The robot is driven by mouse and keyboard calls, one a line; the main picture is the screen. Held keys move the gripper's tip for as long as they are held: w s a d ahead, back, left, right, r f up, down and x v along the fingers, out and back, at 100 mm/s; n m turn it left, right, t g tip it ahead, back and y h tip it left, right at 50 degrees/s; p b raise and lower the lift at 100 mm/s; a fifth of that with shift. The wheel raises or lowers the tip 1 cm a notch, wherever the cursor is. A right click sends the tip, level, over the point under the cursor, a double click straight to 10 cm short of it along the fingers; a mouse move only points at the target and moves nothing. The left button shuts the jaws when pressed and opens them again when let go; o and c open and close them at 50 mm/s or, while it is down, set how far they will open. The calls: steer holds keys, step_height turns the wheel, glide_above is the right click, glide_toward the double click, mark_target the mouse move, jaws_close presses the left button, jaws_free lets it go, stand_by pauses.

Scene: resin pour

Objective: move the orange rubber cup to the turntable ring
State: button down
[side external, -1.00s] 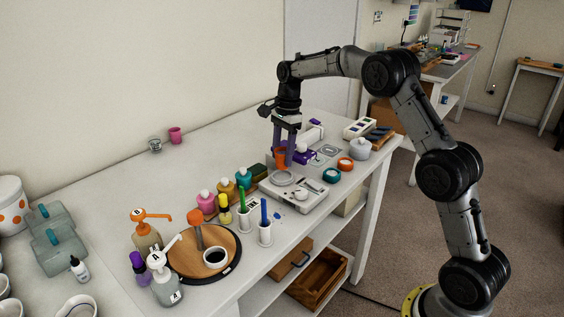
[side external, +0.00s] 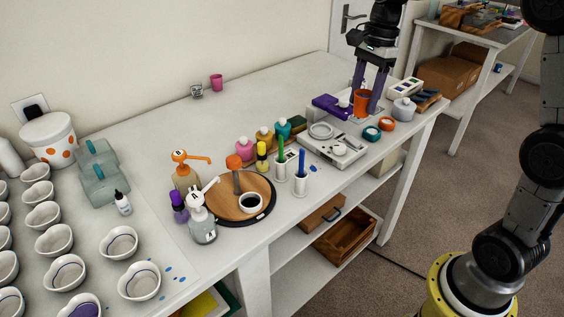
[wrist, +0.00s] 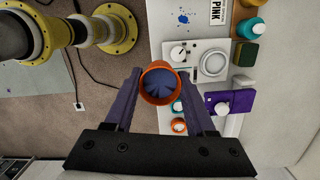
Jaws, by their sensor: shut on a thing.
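My gripper (side external: 364,106) is shut on the orange cup (side external: 361,101), one purple finger on each side. In the wrist view the cup (wrist: 160,97) sits between the fingertips, its open top facing the camera and its inside bluish. It hangs upright or nearly so, over the far right part of the bench; its exact height is hard to tell. The round wooden turntable (side external: 227,207) with a black rim lies at the front middle of the bench, well away from the gripper.
Pump bottles (side external: 203,226) stand left of the turntable; pen holders (side external: 300,184) stand right. Coloured bottles (side external: 264,138) stand behind them. A scale (side external: 335,152) and a purple item (side external: 328,106) lie near the gripper. The bench's back middle is clear.

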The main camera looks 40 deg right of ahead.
steer(key=shift+s+f+n, duration=0.15)
steer(key=shift+n, duration=0.75)
steer(key=s+a+f+n+g+h, duration=0.1)
steer(key=s+a+n, duration=0.2)
steer(key=a+n, duration=0.65)
steer(key=s+a+f+n+g, duration=0.1)
steer(key=s+a+n, duration=0.35)
steer(key=a, duration=0.85)
steer(key=shift+n, duration=0.5)
steer(key=w+a+f, duration=0.1)
steer(key=w+f, duration=0.1)
steer(key=w, duration=0.2)
steer(key=w+a+f, duration=0.2)
steer(key=w+f, duration=0.1)
steer(key=w, duration=0.1)
steer(key=w+a+f, duration=0.2)
steer(key=w, duration=0.2)
steer(key=shift+w+f, duration=0.35)
steer(key=shift+w, duration=0.05)
steer(key=shift+w+a+f, duration=0.2)
steer(key=shift+w+f, duration=0.3)
steer(key=shift+f, duration=0.15)
steer(key=shift+w+f, duration=0.2)
steer(key=shift+f, duration=1.55)
steer(key=shift+f, duration=0.15)
